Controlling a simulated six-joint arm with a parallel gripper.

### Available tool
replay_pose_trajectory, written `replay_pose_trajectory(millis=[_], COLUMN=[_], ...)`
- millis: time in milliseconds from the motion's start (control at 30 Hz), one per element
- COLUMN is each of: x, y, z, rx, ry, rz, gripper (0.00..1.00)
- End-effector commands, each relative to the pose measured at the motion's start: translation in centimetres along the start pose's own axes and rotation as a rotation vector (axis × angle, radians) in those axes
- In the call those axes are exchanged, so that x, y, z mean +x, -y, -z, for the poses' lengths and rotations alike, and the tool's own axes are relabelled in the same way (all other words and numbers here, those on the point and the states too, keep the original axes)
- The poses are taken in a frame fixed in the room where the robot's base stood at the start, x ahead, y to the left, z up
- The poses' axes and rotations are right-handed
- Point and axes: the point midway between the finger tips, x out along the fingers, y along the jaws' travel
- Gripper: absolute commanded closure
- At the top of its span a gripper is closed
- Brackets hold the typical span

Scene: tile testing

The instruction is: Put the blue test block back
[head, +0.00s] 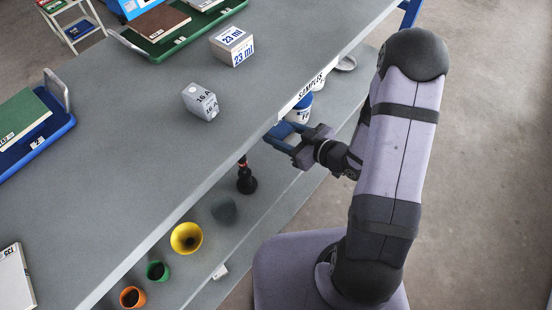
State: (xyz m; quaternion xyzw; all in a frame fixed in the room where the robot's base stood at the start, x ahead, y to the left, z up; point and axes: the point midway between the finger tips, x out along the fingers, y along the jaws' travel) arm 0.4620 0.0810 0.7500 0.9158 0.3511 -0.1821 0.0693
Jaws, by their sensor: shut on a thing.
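My gripper (279,137) is at the front edge of the grey bench, beside the lower shelf, with its fingers pointing left. It is shut on a small blue block (281,129), which I take to be the blue test block. The fingers and the bench edge hide part of it. The block is close to the bench edge in the picture; I cannot tell whether it touches anything.
On the bench (130,150) stand a grey block marked 16 A (201,101) and a 23 mi block (233,46).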

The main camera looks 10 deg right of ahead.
Motion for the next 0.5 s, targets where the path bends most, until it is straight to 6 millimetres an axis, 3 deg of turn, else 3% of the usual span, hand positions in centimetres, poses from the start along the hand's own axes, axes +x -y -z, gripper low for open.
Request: replay_pose_trajectory(millis=[167, 367, 500], x=[0.0, 0.2, 0.8], y=[1.8, 2.0, 2.0], z=[0.1, -0.4, -1.9], rx=[-0.020, -0.022, -0.019], ry=[-0.002, -0.001, 0.001], rz=[0.046, 0.052, 0.053], gripper=[0.87, 0.87, 0.87])
